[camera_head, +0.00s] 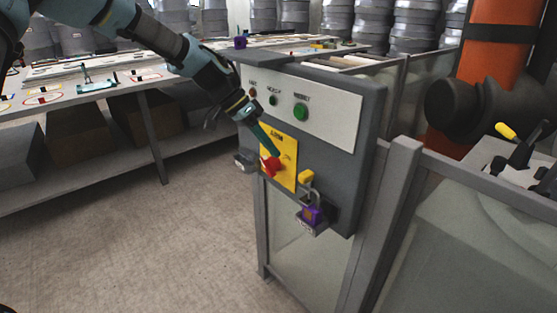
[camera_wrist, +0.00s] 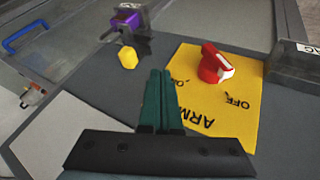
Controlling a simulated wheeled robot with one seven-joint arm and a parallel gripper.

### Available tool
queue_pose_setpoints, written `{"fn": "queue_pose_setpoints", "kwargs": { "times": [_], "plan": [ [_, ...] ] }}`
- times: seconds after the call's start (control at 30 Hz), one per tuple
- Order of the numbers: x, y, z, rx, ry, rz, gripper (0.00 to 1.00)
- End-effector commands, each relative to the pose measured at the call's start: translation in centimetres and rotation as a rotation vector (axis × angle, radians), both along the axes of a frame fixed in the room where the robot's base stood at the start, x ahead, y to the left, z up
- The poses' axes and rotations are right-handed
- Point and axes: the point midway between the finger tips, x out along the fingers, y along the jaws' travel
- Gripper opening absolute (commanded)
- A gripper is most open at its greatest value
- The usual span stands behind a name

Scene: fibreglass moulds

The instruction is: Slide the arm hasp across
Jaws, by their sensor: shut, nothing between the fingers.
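A yellow plate marked ARM (camera_head: 291,154) with a red rotary knob (camera_head: 270,166) is on the front of a grey panel. Right of the plate is a small yellow tab (camera_head: 306,176), which looks like the hasp's handle; the hasp itself is hard to make out. A purple padlock (camera_head: 313,213) sits in a small grey holder below the tab. My gripper (camera_head: 277,152) is shut and empty in front of the plate. In the wrist view my fingertips (camera_wrist: 161,72) point between the yellow tab (camera_wrist: 128,57) and the red knob (camera_wrist: 215,65), apparently touching neither.
Another small holder (camera_head: 245,161) projects left of the plate. Several buttons, including a green one (camera_head: 300,112), are on the white strip above. A grey rail post (camera_head: 398,185) stands to the right. A long workbench (camera_head: 120,80) is behind; the floor in front is clear.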

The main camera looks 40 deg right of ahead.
Motion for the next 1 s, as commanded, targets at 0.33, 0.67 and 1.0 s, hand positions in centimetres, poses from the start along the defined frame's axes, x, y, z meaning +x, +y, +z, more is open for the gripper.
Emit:
{"fn": "queue_pose_setpoints", "kwargs": {
  "times": [0.33,0.67,1.0],
  "plan": [
    [2.5,1.7,4.1,-0.001,-0.001,0.000,0.00],
    [2.8,2.0,4.8,0.000,0.000,-0.001,0.00],
    [2.8,2.0,4.8,0.000,0.001,-0.001,0.00]
  ]
}}
